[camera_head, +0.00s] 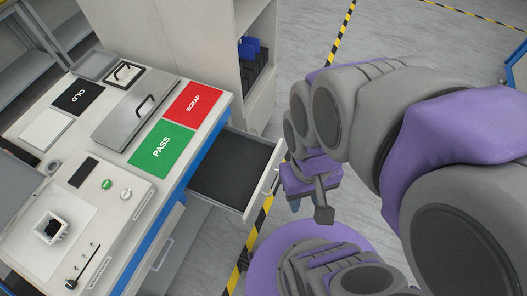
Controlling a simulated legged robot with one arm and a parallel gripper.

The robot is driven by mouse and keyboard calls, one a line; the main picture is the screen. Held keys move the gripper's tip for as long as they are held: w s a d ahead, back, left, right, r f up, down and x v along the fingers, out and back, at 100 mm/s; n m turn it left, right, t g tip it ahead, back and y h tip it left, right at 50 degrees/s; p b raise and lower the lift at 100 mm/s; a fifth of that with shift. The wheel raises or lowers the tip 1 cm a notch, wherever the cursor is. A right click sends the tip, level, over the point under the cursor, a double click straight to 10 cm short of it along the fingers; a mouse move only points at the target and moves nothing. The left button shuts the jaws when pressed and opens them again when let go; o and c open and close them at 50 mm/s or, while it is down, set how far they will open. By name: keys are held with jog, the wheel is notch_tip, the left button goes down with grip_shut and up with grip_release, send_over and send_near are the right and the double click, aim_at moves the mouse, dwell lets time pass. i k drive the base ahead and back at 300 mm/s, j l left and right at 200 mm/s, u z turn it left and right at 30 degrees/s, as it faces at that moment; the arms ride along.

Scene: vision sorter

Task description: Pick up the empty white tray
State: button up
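A white, square, flat thing (45,131) lies at the left of the workbench, beside the black OLD mat; I cannot tell whether it is a shallow tray or a plain plate. A small white box (42,238) with a dark thing inside stands on the white surface at the lower left. My gripper (309,207) hangs right of the bench, beyond the open drawer, pointing down. It is well apart from these things. Its fingers are small and partly overlapped, so I cannot tell its opening.
The workbench holds a black OLD mat (77,98), a green PASS mat (162,149), a red SCRAP mat (193,104) and a grey lid with a handle (125,122). An open, dark-lined drawer (227,178) juts out between bench and gripper. A cabinet (190,40) stands behind.

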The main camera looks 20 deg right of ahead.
aim_at(51, 228)
jog(key=u, duration=2.15)
jog(key=i+j+z, duration=0.35)
jog(key=j, duration=0.6)
jog(key=i+j+z, duration=0.1)
jog(key=j+z, duration=0.3)
jog(key=j, duration=0.55)
jog(key=j+z, duration=0.35)
jog(key=j, duration=0.7)
